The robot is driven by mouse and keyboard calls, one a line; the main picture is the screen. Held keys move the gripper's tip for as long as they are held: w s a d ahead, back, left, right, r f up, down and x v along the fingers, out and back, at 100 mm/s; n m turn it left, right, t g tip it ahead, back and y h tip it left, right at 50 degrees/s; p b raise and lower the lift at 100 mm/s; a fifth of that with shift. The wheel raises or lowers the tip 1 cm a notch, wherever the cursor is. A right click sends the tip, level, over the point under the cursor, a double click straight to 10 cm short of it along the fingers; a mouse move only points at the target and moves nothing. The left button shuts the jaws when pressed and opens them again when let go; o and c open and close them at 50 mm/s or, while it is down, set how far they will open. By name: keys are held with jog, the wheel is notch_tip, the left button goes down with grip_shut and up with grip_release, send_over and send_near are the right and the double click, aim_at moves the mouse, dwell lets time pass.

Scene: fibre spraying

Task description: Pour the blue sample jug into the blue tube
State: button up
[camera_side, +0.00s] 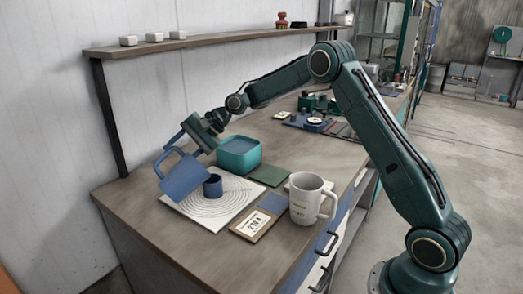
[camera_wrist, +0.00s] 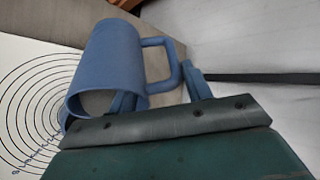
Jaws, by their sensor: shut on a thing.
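The blue sample jug (camera_side: 184,180) is tilted above the ringed white mat in the side view, its handle at upper left. My gripper (camera_side: 189,149) is shut on the jug near its handle. The blue tube (camera_side: 212,186) stands upright on the mat, just right of the jug. In the wrist view the jug (camera_wrist: 106,55) lies tilted with its open mouth towards my gripper (camera_wrist: 160,93) and its handle to the right. The lower part of the mouth is hidden behind a finger and the gripper body. I cannot tell whether anything is flowing out.
The ringed white mat (camera_side: 181,208) lies under the tube. A teal bin (camera_side: 239,154) stands behind it. A pale mug (camera_side: 306,204), a label card (camera_side: 252,225), a blue pad (camera_side: 273,203) and a green pad (camera_side: 268,176) are to the right. The bench front left is clear.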

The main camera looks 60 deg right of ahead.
jog(key=shift+s+d+r+t+y, duration=0.2)
jog(key=shift+d+r+t+y, duration=0.3)
jog(key=shift+d+y, duration=0.4)
dwell(2.8)
